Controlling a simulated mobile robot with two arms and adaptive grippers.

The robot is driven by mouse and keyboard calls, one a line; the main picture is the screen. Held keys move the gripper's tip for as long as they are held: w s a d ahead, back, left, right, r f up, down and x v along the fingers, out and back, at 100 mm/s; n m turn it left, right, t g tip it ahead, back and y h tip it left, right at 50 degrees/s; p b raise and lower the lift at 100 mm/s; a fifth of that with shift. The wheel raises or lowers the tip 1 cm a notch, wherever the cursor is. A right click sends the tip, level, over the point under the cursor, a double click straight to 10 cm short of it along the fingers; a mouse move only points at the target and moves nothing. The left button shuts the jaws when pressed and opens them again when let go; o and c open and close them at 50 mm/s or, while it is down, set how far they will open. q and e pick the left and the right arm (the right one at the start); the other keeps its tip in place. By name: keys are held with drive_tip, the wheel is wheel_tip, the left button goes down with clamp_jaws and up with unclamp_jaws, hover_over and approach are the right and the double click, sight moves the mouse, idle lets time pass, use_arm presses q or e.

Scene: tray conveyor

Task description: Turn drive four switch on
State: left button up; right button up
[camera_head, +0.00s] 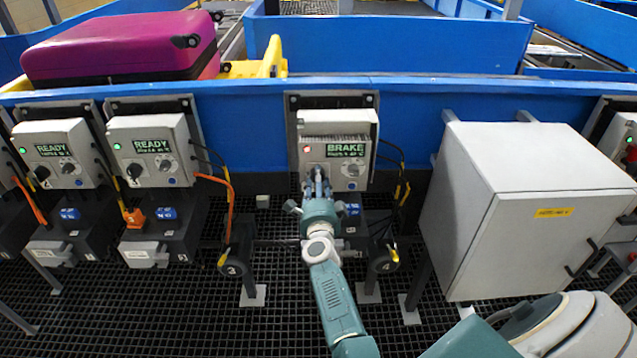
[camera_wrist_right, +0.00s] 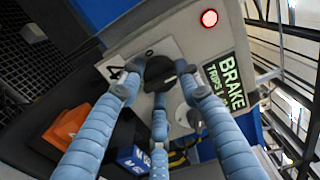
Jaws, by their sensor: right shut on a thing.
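The drive four box (camera_head: 338,140) is grey, with a lit red lamp (camera_head: 307,149) and a green-lettered BRAKE display (camera_head: 346,149). In the wrist view the box face carries a "4" (camera_wrist_right: 115,72) beside a black rotary switch (camera_wrist_right: 160,72); the red lamp (camera_wrist_right: 209,18) also shows lit there. My right gripper (camera_head: 318,178) is at the lower left of the box face. Its blue fingers (camera_wrist_right: 160,85) are shut around the black switch, which they partly hide. In the head view the gripper covers the switch. My left gripper is not in view.
Two boxes at left, (camera_head: 58,150) and (camera_head: 152,146), read READY with green lamps. A large grey cabinet (camera_head: 540,210) stands close on the right. Cables (camera_head: 402,185) hang beside the drive four box. A purple suitcase (camera_head: 120,48) lies on the conveyor behind the blue wall (camera_head: 250,100).

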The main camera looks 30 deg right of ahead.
drive_tip(key=shift+a+f, duration=0.25)
drive_tip(key=shift+a, duration=0.05)
drive_tip(key=o, duration=1.2)
drive_tip(key=shift+w, duration=0.1)
drive_tip(key=shift+c, duration=0.2)
drive_tip(key=shift+r, duration=0.15)
